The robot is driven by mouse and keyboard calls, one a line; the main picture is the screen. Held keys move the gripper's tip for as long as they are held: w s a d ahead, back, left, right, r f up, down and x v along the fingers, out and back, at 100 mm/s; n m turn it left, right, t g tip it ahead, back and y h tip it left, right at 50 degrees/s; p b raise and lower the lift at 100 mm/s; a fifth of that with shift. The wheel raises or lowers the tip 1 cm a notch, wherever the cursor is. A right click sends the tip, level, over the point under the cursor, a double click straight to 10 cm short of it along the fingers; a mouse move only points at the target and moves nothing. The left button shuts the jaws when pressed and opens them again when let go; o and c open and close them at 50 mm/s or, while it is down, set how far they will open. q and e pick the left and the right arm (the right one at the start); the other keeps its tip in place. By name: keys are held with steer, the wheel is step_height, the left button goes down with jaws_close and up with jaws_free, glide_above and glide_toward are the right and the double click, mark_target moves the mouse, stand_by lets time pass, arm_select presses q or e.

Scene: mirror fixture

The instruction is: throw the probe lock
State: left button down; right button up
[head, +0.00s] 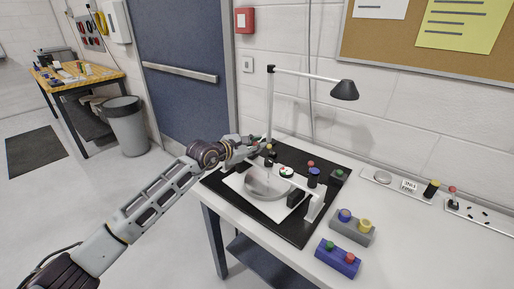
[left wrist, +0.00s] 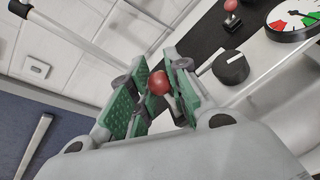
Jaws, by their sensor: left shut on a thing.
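The mirror fixture has a round grey disc (head: 266,184) on a white plate, with a white bridge and a dial gauge (head: 286,172) above it. The coloured gauge also shows in the left wrist view (left wrist: 294,18). My left gripper (head: 260,141) is at the fixture's far left end. In the left wrist view, its green-padded fingers (left wrist: 160,80) are shut on a red ball knob (left wrist: 158,84). The knob's stem is mostly hidden, and the fingers hide the knob in the head view. A black pointer knob (left wrist: 231,68) is just right of the fingers. My right gripper is not in view.
A desk lamp (head: 344,90) stands behind the fixture. A blue button box (head: 338,260) and a grey box (head: 350,231) with blue and yellow knobs are at the front right. Shallow trays (head: 418,196) lie along the wall. The bench's front left is clear.

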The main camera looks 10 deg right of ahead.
arm_select(q)
steer(key=shift+w+a+n+g+b, duration=0.35)
steer(key=shift+w+n, duration=0.1)
steer(key=shift+n, duration=0.45)
steer(key=shift+w+a+n+h, duration=0.1)
steer(key=shift+w+n+h, duration=0.05)
steer(key=shift+n+h, duration=0.2)
steer(key=shift+w+a+n+g+h, duration=0.25)
steer(key=shift+w+a+n+h, duration=0.15)
steer(key=shift+n, duration=0.45)
steer(key=shift+w+a+f+n+g+h+b, duration=0.15)
steer(key=shift+w+n+h+b, duration=0.1)
steer(key=shift+n, duration=0.3)
steer(key=shift+w+a+f+n+g+h+b, duration=0.15)
steer(key=shift+n+b, duration=0.1)
steer(key=shift+n, duration=0.3)
steer(key=shift+w, duration=0.1)
steer(key=shift+w+a+n+h, duration=0.1)
steer(key=shift+n+h, duration=0.15)
steer(key=shift+n, duration=0.25)
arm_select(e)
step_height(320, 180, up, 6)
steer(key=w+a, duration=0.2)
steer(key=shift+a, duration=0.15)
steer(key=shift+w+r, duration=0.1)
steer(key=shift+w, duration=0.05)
